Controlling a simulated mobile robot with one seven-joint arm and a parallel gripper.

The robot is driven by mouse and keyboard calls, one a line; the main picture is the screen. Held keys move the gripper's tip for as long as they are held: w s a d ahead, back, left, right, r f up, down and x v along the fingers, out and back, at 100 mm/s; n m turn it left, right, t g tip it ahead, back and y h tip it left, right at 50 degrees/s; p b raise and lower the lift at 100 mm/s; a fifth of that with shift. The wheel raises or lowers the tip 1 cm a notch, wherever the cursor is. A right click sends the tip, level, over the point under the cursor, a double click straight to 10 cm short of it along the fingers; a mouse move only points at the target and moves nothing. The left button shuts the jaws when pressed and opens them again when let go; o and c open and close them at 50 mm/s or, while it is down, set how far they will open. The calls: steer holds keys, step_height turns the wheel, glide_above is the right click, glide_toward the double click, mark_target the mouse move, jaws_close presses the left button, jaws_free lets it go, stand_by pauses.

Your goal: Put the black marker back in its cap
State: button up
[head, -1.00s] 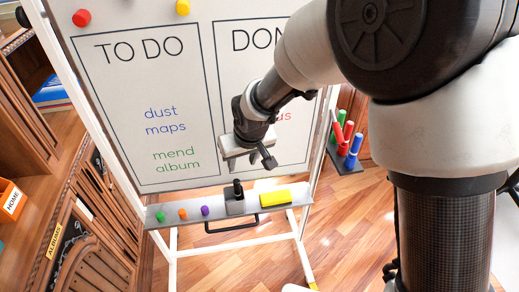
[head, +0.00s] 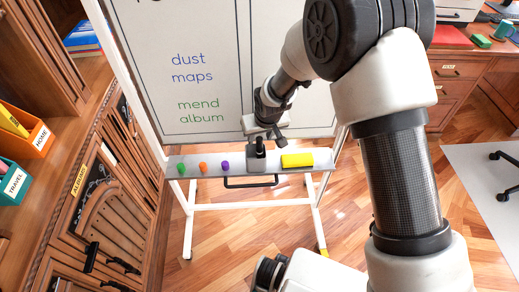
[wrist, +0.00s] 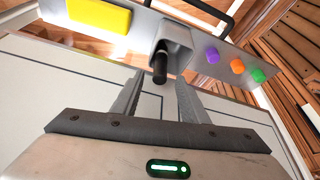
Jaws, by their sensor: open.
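A black upright cylinder (head: 260,147) stands in a grey block (head: 257,163) on the whiteboard's tray. It also shows in the wrist view (wrist: 160,67), end towards the camera; I cannot tell whether it is the black marker, its cap or both. My gripper (head: 260,136) is just above it, in front of the whiteboard. In the wrist view my gripper (wrist: 159,84) is open and empty, its two fingers pointing at the cylinder, one to each side. I cannot tell whether the fingertips have reached it. No separate black marker is identifiable.
The tray (head: 334,156) also holds a yellow eraser (head: 297,160) right of the block and purple (head: 225,164), orange (head: 203,166) and green (head: 181,168) pieces to its left. The whiteboard (head: 190,55) stands close behind. Wooden cabinets (head: 120,205) line the left; a desk (head: 462,85) is at right.

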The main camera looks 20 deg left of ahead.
mark_target(259, 139)
steer(key=x, duration=0.2)
steer(key=shift+w+a+f, duration=0.1)
steer(key=shift+f, duration=0.3)
jaws_close()
steer(key=shift+r, duration=0.15)
